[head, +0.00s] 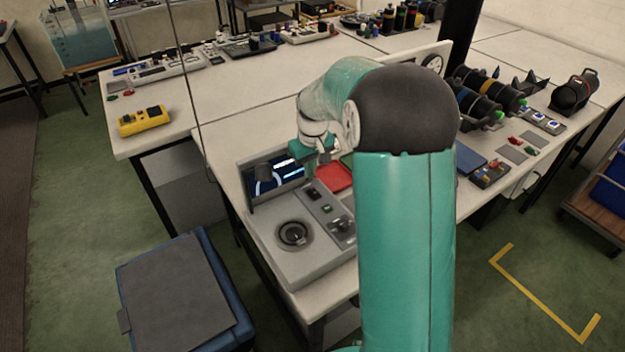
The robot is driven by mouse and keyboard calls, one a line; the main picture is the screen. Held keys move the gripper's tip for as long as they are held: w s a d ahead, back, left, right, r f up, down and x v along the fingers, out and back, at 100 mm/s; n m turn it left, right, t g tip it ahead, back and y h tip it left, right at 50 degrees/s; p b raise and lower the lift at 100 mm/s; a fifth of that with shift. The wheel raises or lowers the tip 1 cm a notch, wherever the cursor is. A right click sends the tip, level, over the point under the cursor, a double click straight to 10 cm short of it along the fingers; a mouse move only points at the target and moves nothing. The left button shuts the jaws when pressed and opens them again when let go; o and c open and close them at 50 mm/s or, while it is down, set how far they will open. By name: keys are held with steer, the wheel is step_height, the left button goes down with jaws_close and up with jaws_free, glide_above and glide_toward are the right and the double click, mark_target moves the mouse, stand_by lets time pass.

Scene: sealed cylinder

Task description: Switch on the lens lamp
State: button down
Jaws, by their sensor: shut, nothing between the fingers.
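A grey console (281,262) stands on the front corner of the near white table. It has a round black fitting (292,234) on its top, a lit screen (276,177) at its back, and a panel with a small green switch (325,209) and more controls (341,228) on its right side. I cannot tell which part is the lens lamp or whether it is lit. My gripper (323,160) is shut and empty, above the back right of the console, beside the screen. Its fingertips are small and partly hard to make out. My arm hides the console's right side.
A red tray (335,178) lies just behind the console, close to my gripper. A yellow box (144,120) sits at the table's left. Dark cylinders (483,92) and a blue pad (468,157) are on the right. A blue bin with a grey lid (174,300) stands on the floor left of the console.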

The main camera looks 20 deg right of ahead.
step_height(320, 180, up, 8)
steer(key=w, duration=0.1)
steer(key=shift+a+r, duration=0.2)
steer(key=shift+a, duration=0.05)
steer(key=shift+w, duration=0.1)
